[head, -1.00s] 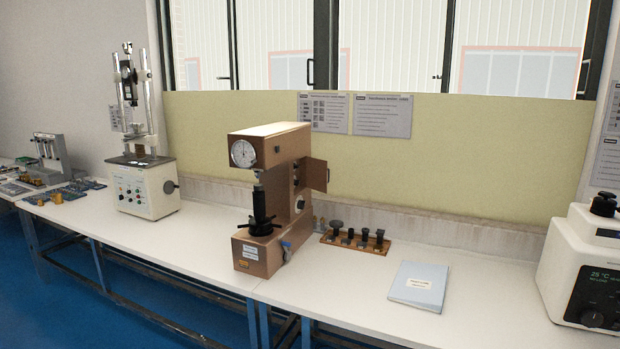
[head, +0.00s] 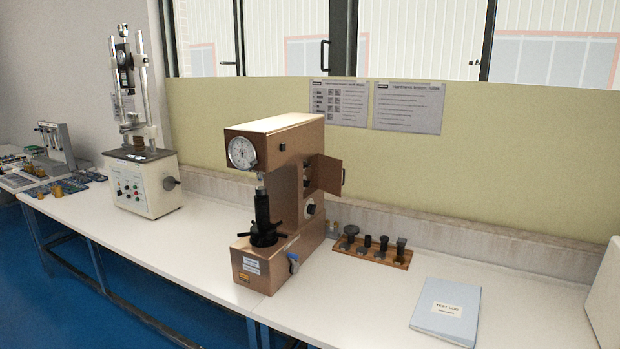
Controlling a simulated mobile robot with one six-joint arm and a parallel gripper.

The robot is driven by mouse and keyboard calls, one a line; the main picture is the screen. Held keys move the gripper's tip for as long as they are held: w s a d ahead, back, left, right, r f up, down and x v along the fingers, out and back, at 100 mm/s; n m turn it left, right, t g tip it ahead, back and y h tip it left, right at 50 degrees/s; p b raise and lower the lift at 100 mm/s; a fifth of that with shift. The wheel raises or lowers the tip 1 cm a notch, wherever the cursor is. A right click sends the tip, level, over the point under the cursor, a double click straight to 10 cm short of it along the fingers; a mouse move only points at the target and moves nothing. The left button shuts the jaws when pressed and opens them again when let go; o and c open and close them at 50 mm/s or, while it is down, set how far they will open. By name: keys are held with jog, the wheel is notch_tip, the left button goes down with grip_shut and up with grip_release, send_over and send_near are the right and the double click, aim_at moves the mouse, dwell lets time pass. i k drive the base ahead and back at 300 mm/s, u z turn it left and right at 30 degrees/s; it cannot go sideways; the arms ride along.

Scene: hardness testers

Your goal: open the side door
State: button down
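The brown hardness tester (head: 276,200) stands on the white bench in the middle of the head view. It has a round dial at its upper front and a black spindle with a handwheel below. Its small brown side door (head: 328,175) is on the right side of the column. The door stands swung out from the body, with a dark handle at its right edge. Dark parts show in the opening beside it. How far the door can swing further cannot be told. My gripper is not in view.
A wooden block with several dark pieces (head: 371,247) sits right of the tester. A blue test log (head: 446,309) lies on the bench (head: 180,249) further right. Another testing machine (head: 142,181) stands to the left. A white machine edge (head: 606,297) shows at far right.

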aim_at(331, 181)
jog(key=u, duration=0.4)
jog(key=i, duration=0.65)
jog(key=u, duration=1.05)
jog(key=i, duration=0.9)
jog(key=u, duration=0.6)
